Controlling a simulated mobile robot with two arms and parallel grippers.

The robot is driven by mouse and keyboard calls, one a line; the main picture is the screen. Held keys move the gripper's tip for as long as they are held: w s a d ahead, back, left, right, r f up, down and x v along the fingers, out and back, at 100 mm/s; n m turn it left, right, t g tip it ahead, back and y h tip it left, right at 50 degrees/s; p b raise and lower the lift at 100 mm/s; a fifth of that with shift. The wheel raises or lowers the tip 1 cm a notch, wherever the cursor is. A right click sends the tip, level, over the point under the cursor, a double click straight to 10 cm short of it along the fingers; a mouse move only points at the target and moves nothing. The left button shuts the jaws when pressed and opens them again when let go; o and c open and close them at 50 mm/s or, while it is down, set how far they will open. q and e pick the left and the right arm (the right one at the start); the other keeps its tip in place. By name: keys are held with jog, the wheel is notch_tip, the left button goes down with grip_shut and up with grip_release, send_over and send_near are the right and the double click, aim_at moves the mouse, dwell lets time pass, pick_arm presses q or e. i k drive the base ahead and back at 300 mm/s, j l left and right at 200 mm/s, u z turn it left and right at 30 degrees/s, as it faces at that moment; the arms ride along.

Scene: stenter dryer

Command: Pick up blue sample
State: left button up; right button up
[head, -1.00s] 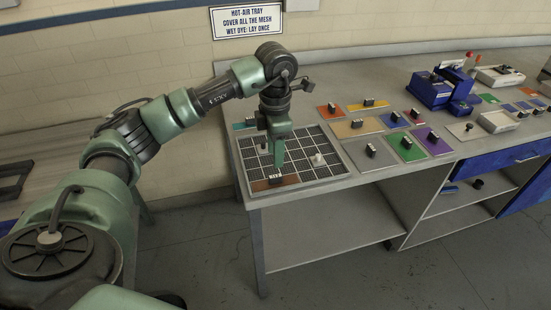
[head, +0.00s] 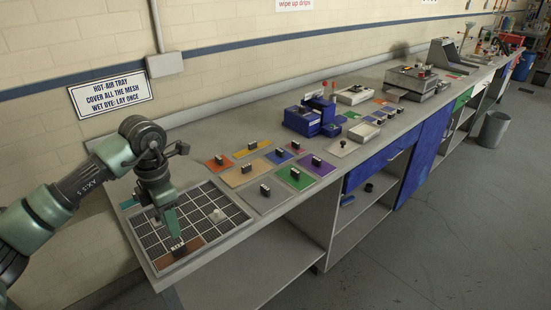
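The blue sample (head: 280,158) is a small flat blue swatch with a black handle, lying on the bench among other coloured swatches. My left gripper (head: 177,236) points down over the mesh tray (head: 230,228), close to the black handle of a brown sample (head: 181,252) at the tray's front edge. It is well to the left of the blue sample. I cannot tell whether its fingers are closed on that handle. My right gripper is not in view.
Orange, tan, grey, green (head: 297,181) and purple (head: 321,168) swatches lie close around the blue one. A white knob (head: 217,215) stands on the mesh. Blue devices (head: 312,120) stand farther along the bench. The floor in front is clear.

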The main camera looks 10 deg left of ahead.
aim_at(280, 156)
jog(key=i+l+u, duration=0.25)
jog(key=i+l, duration=0.4)
jog(key=i, duration=0.15)
jog(key=i+l+u, duration=0.25)
jog(key=i+l, duration=0.45)
